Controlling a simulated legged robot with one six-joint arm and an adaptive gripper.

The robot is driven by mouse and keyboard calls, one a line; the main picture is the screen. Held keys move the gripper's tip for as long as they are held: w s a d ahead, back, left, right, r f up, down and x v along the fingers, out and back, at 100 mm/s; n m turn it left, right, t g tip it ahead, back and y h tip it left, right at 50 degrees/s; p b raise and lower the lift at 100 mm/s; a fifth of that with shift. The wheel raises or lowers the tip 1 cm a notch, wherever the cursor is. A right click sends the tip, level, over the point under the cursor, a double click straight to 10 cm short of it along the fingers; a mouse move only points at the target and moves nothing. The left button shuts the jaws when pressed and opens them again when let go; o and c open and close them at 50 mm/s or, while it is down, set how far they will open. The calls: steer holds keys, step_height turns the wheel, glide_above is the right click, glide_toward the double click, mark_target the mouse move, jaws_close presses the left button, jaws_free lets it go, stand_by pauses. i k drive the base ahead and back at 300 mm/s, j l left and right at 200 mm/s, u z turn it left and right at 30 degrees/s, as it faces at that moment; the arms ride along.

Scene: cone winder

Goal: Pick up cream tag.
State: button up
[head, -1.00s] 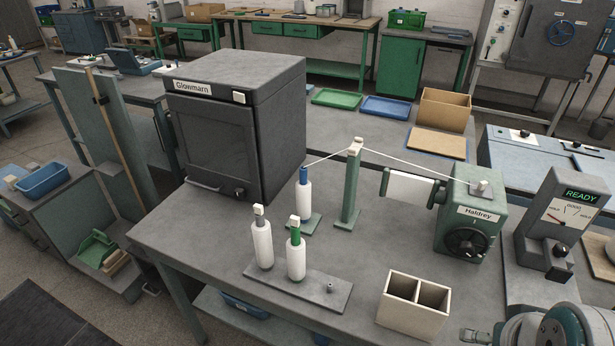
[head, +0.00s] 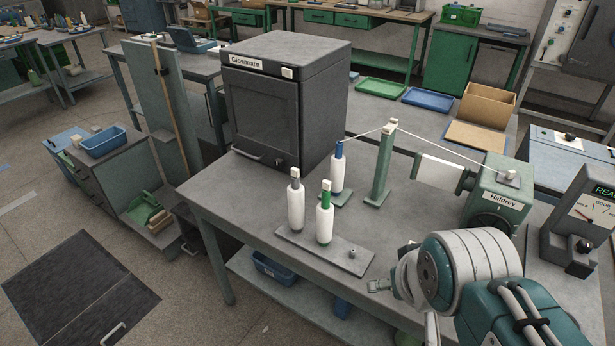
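Several small cream pieces could be the cream tag, and I cannot tell which one it is. Other pale pieces sit on the green post (head: 381,168), the Haldrey winder (head: 500,195) and the dark Gloemarn cabinet (head: 285,105). My gripper (head: 376,286) shows small and partly at the lower right, just in front of the grey cone stand (head: 345,258), apart from the cones. Its finger opening is unclear.
A thread runs from the blue-necked cone over the post to the winder. A gauge (head: 583,225) stands at the far right of the grey table (head: 230,205). Blue and green trays and an open cardboard box (head: 487,107) lie behind. My arm covers the table's front right.

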mark_target(510, 175)
steer(key=z, duration=1.25)
steer(key=i, duration=0.15)
